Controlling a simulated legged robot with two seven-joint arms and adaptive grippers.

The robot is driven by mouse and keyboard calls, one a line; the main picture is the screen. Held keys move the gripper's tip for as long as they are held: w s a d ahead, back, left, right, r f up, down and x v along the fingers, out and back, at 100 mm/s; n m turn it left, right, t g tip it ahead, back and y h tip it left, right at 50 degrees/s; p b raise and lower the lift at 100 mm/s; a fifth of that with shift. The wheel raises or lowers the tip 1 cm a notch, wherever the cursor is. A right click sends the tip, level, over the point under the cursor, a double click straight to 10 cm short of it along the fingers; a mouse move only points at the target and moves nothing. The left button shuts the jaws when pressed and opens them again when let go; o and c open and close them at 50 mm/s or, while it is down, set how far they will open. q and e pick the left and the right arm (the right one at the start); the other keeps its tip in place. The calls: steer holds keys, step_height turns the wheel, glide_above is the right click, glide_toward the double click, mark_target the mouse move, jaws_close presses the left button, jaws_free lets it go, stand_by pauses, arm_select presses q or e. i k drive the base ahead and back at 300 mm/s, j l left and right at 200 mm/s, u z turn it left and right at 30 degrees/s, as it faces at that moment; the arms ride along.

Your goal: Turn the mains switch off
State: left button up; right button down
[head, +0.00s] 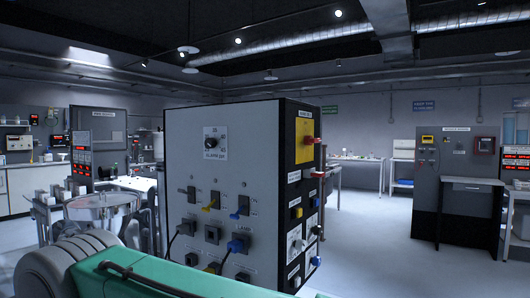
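A large control box (262,126) stands in the middle of the head view, with a pale front panel and a dark side panel. The side panel has a yellow plate (304,152) with a red knob (309,140) near its top. The front panel has a dial (211,140) and three switches, including a left one (191,194), one with a yellow lever (213,201) and one with a blue lever (241,206). Neither gripper is in view.
Sockets with plugs and cables (237,245) sit low on the front panel. A green body (150,275) covers the lower foreground. A round metal pan (103,203) stands at left. A grey cabinet (455,180) stands at back right. The floor (380,245) right of the box is clear.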

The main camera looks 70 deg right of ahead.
mark_target(309, 140)
steer(key=i+z, duration=0.1)
steer(key=z, duration=1.45)
steer(key=l+z, duration=0.1)
steer(key=z, duration=0.9)
steer(key=i+l+u, duration=0.85)
steer(key=l+u, duration=0.2)
steer(key=l, duration=0.15)
steer(key=i+l+u, duration=0.25)
steer(key=l, duration=0.15)
steer(key=l+u, duration=0.25)
steer(key=l, duration=0.15)
steer(key=l+u, duration=0.25)
steer(key=l, duration=0.2)
steer(key=l+u, duration=0.25)
steer(key=l, duration=0.2)
steer(key=i, duration=0.05)
